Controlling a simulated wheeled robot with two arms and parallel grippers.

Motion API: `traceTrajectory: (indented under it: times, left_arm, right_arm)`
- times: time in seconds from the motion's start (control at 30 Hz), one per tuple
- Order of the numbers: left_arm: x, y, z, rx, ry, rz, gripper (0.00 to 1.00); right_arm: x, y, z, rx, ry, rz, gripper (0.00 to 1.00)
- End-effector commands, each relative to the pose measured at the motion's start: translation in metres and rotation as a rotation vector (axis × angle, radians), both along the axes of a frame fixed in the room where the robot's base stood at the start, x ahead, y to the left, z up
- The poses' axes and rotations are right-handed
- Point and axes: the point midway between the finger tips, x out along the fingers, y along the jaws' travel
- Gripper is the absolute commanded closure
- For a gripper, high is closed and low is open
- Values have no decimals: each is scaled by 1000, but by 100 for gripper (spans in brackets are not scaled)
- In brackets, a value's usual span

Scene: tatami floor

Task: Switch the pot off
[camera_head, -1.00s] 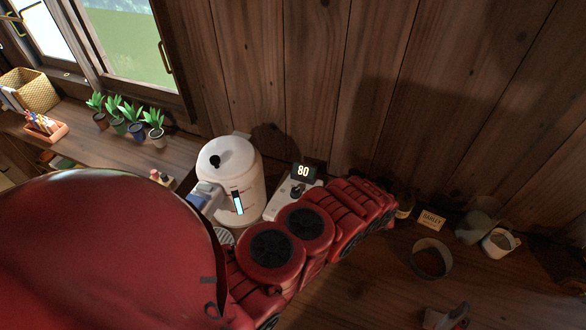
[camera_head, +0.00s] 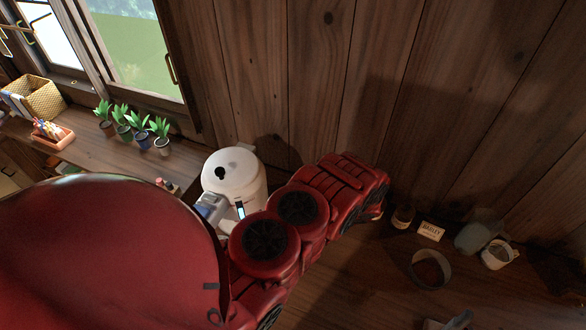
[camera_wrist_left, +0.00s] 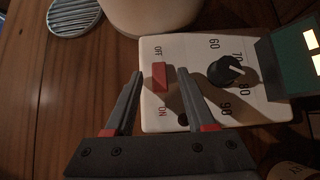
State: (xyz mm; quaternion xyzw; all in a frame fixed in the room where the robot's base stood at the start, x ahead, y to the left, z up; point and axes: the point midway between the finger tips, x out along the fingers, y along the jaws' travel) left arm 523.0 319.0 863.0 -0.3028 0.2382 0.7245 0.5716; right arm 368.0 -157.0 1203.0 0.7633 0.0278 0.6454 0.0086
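The white pot (camera_head: 250,178) stands upright by the wooden wall, with a black knob on its lid and a lit blue gauge. In the left wrist view, its pale control box (camera_wrist_left: 154,112) has a red switch (camera_wrist_left: 159,77) between the OFF and ON marks, a black dial (camera_wrist_left: 226,71) and a display (camera_wrist_left: 302,58). I cannot tell which way the switch is set. My left gripper (camera_wrist_left: 159,74) is open, its two fingers on either side of the switch; contact is unclear. My right gripper is not seen.
Potted plants (camera_head: 142,140) and a wicker basket (camera_head: 42,97) stand left, below the window. A round metal ring (camera_head: 430,268), a small BARLEY sign (camera_head: 431,231) and a white cup (camera_head: 497,254) are on the right. A round slatted grate (camera_wrist_left: 74,17) lies beside the pot.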

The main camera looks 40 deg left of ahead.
Motion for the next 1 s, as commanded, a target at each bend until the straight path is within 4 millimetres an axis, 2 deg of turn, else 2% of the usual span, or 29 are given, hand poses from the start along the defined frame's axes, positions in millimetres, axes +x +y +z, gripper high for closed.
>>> traceTrajectory:
  times: [0.23, 0.37, 0.67, 0.8, 1.0]
  left_arm:
    - [0, -2, 3, 0, 0, 0, 45]
    - [4, -12, 16, -1, -1, -2, 45]
    - [17, -64, 70, 0, -3, -3, 45]
    - [23, -88, 93, 1, -3, -2, 45]
    - [28, -111, 114, 0, -2, -2, 45]
  right_arm:
    - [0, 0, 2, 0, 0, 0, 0]
    - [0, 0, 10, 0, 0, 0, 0]
    - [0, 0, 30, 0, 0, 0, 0]
    - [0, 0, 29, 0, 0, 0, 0]
    - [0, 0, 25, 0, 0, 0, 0]
